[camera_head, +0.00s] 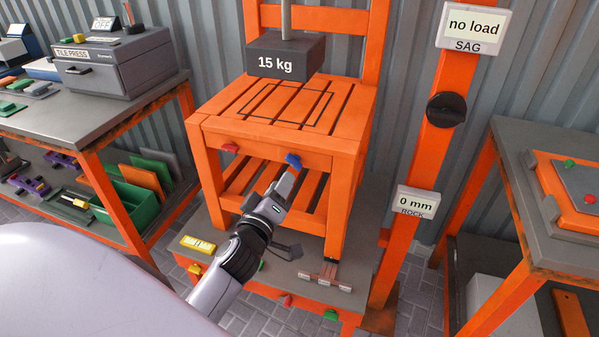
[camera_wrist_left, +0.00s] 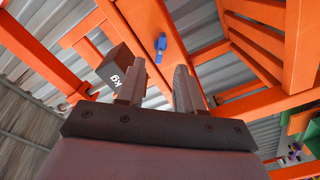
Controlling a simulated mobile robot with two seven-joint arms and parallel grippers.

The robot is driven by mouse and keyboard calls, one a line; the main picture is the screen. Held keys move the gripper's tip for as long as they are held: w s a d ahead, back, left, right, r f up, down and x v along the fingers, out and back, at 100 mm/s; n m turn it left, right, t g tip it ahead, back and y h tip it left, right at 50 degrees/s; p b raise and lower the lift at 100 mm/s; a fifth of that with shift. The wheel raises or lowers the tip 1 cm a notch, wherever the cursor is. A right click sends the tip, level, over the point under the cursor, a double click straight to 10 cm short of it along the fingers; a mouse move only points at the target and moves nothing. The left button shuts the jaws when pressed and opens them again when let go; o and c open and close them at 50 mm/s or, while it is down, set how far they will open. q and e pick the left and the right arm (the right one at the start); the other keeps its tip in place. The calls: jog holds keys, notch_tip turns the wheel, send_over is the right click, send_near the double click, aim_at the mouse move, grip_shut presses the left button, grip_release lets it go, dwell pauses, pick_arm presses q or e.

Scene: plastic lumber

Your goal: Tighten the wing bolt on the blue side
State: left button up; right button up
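The blue wing bolt (camera_head: 293,160) sits on the front rail of the orange slatted stool (camera_head: 247,141), right of the red wing bolt (camera_head: 230,147). My left gripper (camera_head: 287,180) is just below and in front of the blue bolt. In the left wrist view the blue wing bolt (camera_wrist_left: 160,46) shows beyond the tips of my left gripper (camera_wrist_left: 158,74), roughly in line with the gap between them. The two fingers are apart, with nothing between them. I cannot tell whether a fingertip touches the bolt. My right gripper is not in view.
A dark 15 kg weight (camera_head: 286,57) hangs over the seat. An orange post (camera_head: 421,150) with a black knob stands to the right. A yellow block (camera_head: 198,245) and a small brown fixture (camera_head: 326,277) are on the low platform. Benches flank both sides.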

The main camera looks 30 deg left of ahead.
aim_at(292, 165)
pick_arm(q)
jog(key=shift+x, duration=3.45)
grip_shut()
